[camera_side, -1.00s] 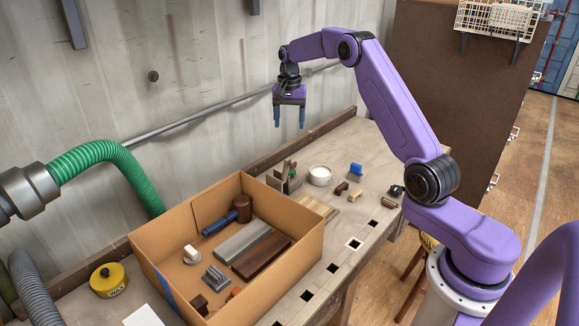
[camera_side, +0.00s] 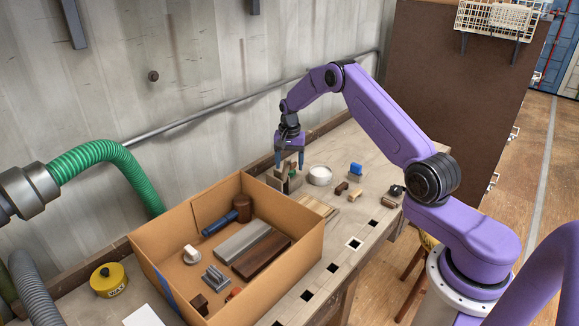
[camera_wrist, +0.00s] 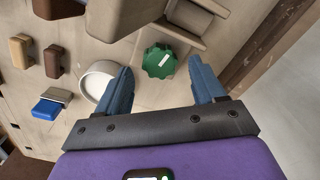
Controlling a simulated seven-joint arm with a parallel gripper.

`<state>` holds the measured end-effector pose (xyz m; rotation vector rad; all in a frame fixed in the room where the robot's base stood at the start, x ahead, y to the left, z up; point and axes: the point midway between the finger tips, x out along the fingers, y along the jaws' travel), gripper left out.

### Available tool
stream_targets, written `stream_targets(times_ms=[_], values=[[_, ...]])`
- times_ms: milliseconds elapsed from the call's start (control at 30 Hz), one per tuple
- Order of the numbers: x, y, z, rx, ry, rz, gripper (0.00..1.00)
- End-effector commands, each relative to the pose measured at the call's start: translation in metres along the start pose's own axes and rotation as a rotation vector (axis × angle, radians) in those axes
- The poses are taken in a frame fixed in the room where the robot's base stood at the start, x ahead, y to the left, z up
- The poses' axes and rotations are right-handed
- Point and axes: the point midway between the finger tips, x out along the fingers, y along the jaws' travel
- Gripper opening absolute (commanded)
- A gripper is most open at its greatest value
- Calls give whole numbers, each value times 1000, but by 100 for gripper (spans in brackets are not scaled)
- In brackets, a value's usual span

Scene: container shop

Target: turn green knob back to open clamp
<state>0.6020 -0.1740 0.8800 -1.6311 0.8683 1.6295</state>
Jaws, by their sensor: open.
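The green knob (camera_wrist: 159,62) shows in the wrist view as a scalloped disc with a white mark. In the side view the green of the knob (camera_side: 293,167) is small beside the wooden clamp (camera_side: 281,179). The clamp's wooden parts (camera_wrist: 193,20) lie just beyond the knob in the wrist view. My gripper (camera_wrist: 166,78) is open, with its blue fingers apart and the knob between and slightly beyond their tips. In the side view my gripper (camera_side: 289,165) is right over the clamp.
A white round dish (camera_side: 320,175) stands just right of the clamp; its rim (camera_wrist: 98,80) is close to one finger in the wrist view. Small wood blocks and a blue-topped piece (camera_side: 356,170) lie farther right. A large cardboard box (camera_side: 165,256) stands in front. The wall is behind.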

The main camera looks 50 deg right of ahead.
Motion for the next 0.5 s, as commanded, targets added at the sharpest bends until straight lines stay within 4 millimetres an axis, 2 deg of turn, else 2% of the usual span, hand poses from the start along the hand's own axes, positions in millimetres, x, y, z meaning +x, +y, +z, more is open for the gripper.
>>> stream_targets(times_ms=[200, 500], values=[[16, 0, 0, 0, 0, 0, 69], [17, 0, 0, 0, 1, -1, 69]])
